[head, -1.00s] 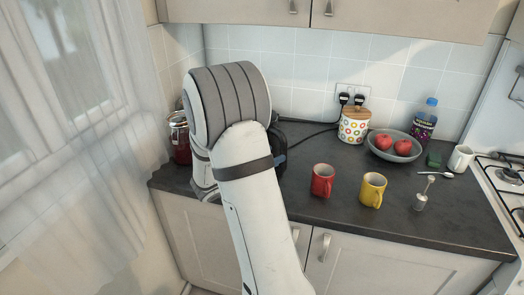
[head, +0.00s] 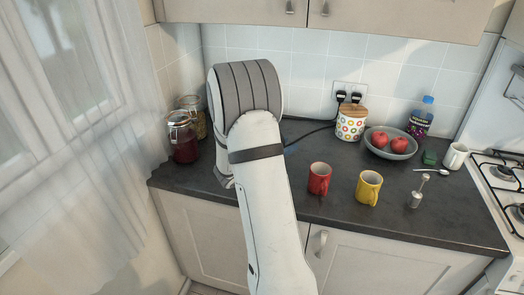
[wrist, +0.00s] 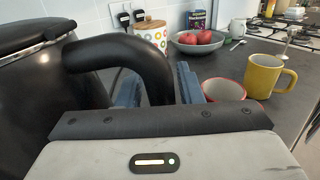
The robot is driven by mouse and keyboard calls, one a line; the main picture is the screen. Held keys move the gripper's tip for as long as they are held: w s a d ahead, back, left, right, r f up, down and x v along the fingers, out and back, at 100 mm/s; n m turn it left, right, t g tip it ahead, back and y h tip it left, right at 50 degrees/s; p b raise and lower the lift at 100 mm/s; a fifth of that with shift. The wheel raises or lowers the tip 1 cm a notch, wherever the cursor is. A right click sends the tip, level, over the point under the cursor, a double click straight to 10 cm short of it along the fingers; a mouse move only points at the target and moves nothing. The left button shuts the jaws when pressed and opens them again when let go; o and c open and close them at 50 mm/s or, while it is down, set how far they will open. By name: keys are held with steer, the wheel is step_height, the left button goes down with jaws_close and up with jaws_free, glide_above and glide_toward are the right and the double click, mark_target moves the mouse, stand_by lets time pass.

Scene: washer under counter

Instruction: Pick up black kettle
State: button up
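The black kettle fills the left of the wrist view, with its dark glossy body (wrist: 35,95) and black curved handle (wrist: 118,48) close to the camera. In the head view my arm hides the kettle. My gripper (wrist: 160,88) has its blue-grey fingers on either side of the lower part of the handle. The gaps between fingers and handle look small, and I cannot tell whether the fingers press on it. The fingertips are partly hidden behind the handle.
A red mug (head: 319,179) and a yellow mug (head: 368,187) stand right of my arm. Jars (head: 183,139) stand to the left. A spotted canister (head: 350,125), fruit bowl (head: 390,148) and bottle (head: 421,118) stand behind. A black cable (head: 310,132) runs to the wall sockets.

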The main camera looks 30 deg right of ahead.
jaws_close()
stand_by(1.0)
steer(key=shift+w+r, duration=0.1)
